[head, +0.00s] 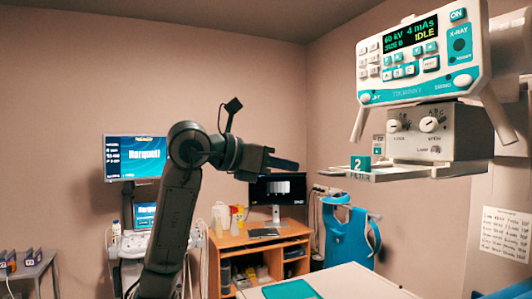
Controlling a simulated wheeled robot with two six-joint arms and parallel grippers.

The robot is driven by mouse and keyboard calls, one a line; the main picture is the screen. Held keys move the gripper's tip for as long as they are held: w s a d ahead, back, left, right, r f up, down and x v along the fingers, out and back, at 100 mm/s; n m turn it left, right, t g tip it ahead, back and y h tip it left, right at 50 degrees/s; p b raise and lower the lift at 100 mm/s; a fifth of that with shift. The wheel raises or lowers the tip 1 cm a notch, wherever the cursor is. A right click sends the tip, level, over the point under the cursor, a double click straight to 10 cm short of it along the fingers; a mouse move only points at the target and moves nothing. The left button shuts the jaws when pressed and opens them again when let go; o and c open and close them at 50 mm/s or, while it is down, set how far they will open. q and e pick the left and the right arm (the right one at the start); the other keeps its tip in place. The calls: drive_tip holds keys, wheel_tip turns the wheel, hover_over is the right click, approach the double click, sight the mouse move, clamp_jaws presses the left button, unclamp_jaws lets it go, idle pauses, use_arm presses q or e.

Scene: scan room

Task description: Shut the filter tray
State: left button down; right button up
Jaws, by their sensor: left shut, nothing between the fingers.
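The filter tray (410,172) is a thin pale plate under the grey collimator box (440,135) at the right. It sticks out to the left past the box. A teal label with "2" and the word "FILTER" shows at its left end. My left gripper (292,165) is shut and empty, pointing right towards the tray's left end. A gap shows between the fingertips and the tray in the picture; the depth between them is hard to judge. My right gripper is not in view.
The X-ray control panel (425,55) hangs above the box, with handles reaching down on both sides. A pale table (345,283) with a teal pad (290,289) lies below. A wooden desk (262,243) with a monitor (277,189) and a blue apron (347,235) stand behind.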

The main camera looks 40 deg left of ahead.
sight(323, 173)
use_arm(q)
drive_tip(key=p+x, duration=0.2)
drive_tip(key=x, duration=0.4)
drive_tip(key=shift+r, duration=0.15)
drive_tip(key=shift+w+d+f+p, duration=0.15)
drive_tip(key=shift+w+f+p, duration=0.1)
drive_tip(key=shift+w+p, duration=0.15)
